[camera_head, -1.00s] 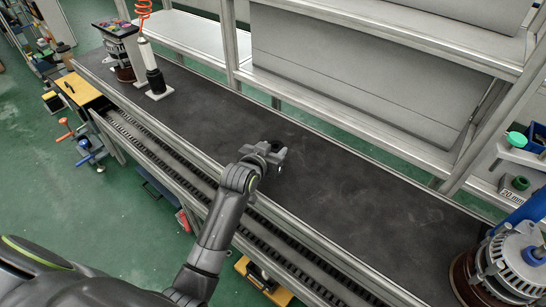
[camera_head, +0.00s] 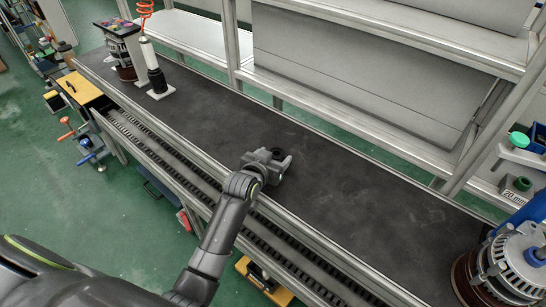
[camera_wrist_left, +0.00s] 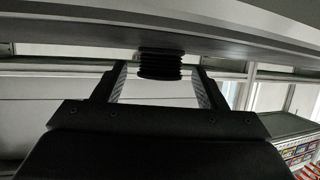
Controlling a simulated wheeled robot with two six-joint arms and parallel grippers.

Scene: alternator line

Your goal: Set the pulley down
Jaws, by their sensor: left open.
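The pulley (camera_wrist_left: 160,65) is a black, ribbed, round part. In the left wrist view it stands between the two finger tips, with visible gaps on both sides, against the dark bench surface at the top of the picture. My left gripper (camera_head: 282,163) is open, low over the middle of the dark bench top (camera_head: 350,200). Its spread fingers also show in the left wrist view (camera_wrist_left: 160,77). In the head view the pulley is mostly hidden by the gripper and I cannot make it out clearly. My right gripper is not in view.
A large alternator (camera_head: 510,265) stands at the right end. Grey shelving (camera_head: 370,55) runs behind. The bench around the gripper is clear.

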